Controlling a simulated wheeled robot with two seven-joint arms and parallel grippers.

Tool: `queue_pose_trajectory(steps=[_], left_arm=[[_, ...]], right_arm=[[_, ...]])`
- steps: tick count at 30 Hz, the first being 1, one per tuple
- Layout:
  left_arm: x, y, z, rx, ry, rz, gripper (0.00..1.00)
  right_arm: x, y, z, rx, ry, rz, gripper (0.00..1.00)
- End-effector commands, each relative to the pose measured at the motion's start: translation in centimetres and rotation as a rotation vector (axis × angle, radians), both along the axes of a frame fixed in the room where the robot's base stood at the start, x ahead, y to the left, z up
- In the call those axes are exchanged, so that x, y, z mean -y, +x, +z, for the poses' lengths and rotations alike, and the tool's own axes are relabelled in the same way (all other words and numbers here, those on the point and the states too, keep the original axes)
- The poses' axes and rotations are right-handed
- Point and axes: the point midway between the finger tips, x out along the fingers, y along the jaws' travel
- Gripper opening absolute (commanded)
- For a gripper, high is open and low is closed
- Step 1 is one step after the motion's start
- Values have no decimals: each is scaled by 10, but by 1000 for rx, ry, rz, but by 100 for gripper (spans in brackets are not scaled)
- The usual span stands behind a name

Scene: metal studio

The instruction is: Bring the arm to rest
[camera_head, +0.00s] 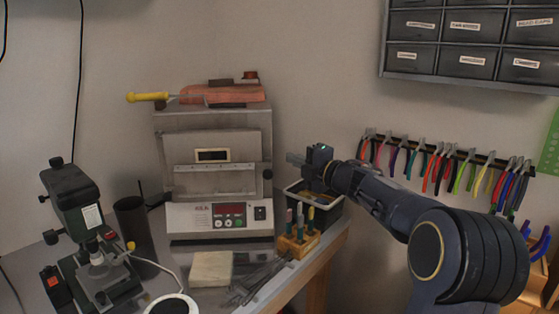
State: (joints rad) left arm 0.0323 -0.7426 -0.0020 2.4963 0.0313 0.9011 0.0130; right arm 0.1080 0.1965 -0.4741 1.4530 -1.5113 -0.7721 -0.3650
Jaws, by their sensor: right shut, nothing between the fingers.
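My right arm comes in from the right in the head view, a dark blue-grey arm stretched toward the middle. My right gripper (297,159) is at its far end, small, shut and empty. It is in the air above a dark bin (329,222) at the back right of the workbench (318,262), to the right of the grey kiln (215,165). The gripper and wrist hide part of the bin. My left gripper is not in view.
A wooden block with colored-handled tools (297,246) stands before the bin. Pliers (440,170) hang on the wall behind my arm, below a drawer cabinet (469,42).

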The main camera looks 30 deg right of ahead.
Motion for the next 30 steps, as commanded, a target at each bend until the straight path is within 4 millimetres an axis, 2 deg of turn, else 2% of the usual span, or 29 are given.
queue_pose_trajectory(steps=[3, 6, 17, 20, 23, 26, 27, 30], left_arm=[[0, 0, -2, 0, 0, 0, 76], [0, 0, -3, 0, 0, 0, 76], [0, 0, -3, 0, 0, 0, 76], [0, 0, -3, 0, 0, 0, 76], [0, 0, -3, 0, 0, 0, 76], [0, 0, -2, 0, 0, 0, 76], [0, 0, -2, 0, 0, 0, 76], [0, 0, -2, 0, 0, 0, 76]], right_arm=[[15, -13, -1, -1, 0, -3, 0], [23, -19, -1, -1, 0, -2, 0], [28, -26, 3, 7, 26, -18, 0], [34, -37, 15, 35, 160, -107, 0], [41, -64, 21, 44, 436, -267, 0], [32, -105, -5, -37, 803, -436, 0], [19, -122, -24, -103, 947, -494, 0], [-22, -164, -75, -296, 1224, -603, 0]])
